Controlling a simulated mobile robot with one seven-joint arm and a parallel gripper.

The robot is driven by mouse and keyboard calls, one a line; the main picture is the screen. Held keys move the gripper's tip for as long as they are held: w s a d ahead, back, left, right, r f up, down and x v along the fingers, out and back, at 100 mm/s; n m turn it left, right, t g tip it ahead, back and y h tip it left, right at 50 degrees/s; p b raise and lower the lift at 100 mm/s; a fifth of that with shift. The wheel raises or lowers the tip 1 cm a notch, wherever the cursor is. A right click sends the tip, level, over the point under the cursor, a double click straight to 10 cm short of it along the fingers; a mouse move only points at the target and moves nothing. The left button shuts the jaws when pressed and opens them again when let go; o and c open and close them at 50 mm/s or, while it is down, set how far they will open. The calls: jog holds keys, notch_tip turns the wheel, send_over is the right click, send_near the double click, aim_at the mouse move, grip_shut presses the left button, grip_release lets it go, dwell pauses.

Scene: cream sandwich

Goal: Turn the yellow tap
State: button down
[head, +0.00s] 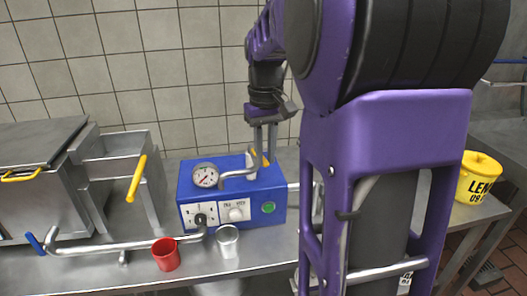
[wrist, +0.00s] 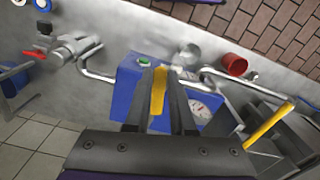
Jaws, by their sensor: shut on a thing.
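A yellow tap handle (wrist: 158,92) stands between the two fingers of my gripper (wrist: 162,75) in the wrist view, above the blue machine. In the head view my gripper (head: 265,148) points down at the back of the blue machine (head: 243,187), with a bit of the yellow handle (head: 266,161) showing at the fingertips. My gripper is shut on this handle. The fingers hide part of it. The machine has a round gauge (head: 205,175), a bent metal spout and a green button (head: 268,208).
A second yellow lever (head: 136,179) sticks out from the metal hopper at left. A red cup (head: 166,254) and a metal cup (head: 227,241) stand in front of the machine, near a long metal pipe (head: 120,245). A yellow bucket (head: 477,181) is at right. A tiled wall stands behind.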

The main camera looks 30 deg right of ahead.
jog(key=w+d+n+p, duration=0.4)
jog(key=d+n+p, duration=0.2)
jog(key=n, duration=0.9)
jog(key=shift+w+p, duration=0.2)
jog(key=shift+p, duration=0.85)
jog(key=shift+n, duration=0.3)
jog(key=c, duration=0.8)
grip_release()
jog(key=shift+o, duration=0.2)
jog(key=shift+r, duration=0.1)
notch_tip(320, 180, up, 17)
jog(key=shift+r, duration=0.15)
